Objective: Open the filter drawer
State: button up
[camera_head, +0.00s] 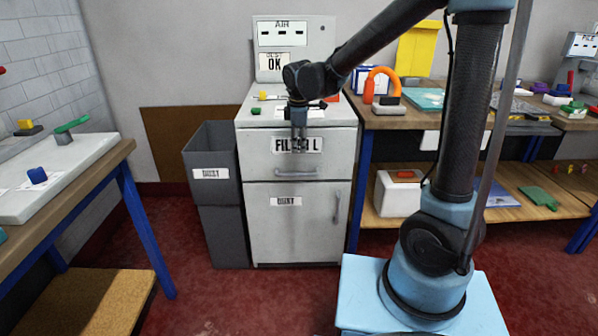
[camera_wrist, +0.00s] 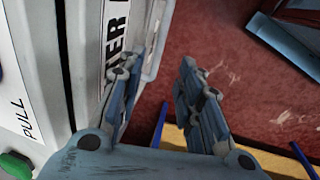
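The filter drawer (camera_head: 258,150) is the light grey upper front of the cabinet, and it looks shut in the head view. Its label (camera_head: 283,144) is partly covered by my gripper (camera_head: 299,146). The drawer's horizontal bar handle (camera_head: 296,173) is below my fingertips, with a visible gap. In the wrist view my gripper (camera_wrist: 168,60) is open, with nothing between its fingers. The left finger is close to the drawer label (camera_wrist: 116,20) and covers part of it. The right finger is over the floor. Whether a finger touches the drawer front, I cannot tell.
A lower door (camera_head: 262,225) with a vertical handle is under the drawer. A dark grey bin (camera_head: 212,155) stands left of the cabinet. The cabinet top carries small items and a green button (camera_head: 255,111). A workbench (camera_head: 400,121) adjoins on the right. Red floor (camera_head: 215,295) is clear in front.

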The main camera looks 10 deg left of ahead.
send_near(299, 169)
jog(key=f, duration=0.2)
jog(key=s+f, duration=0.1)
jog(key=f, duration=0.2)
jog(key=s+f, duration=0.1)
jog(key=f, duration=0.1)
jog(key=shift+s+d+f, duration=0.15)
jog(key=shift+s, duration=0.1)
grip_shut()
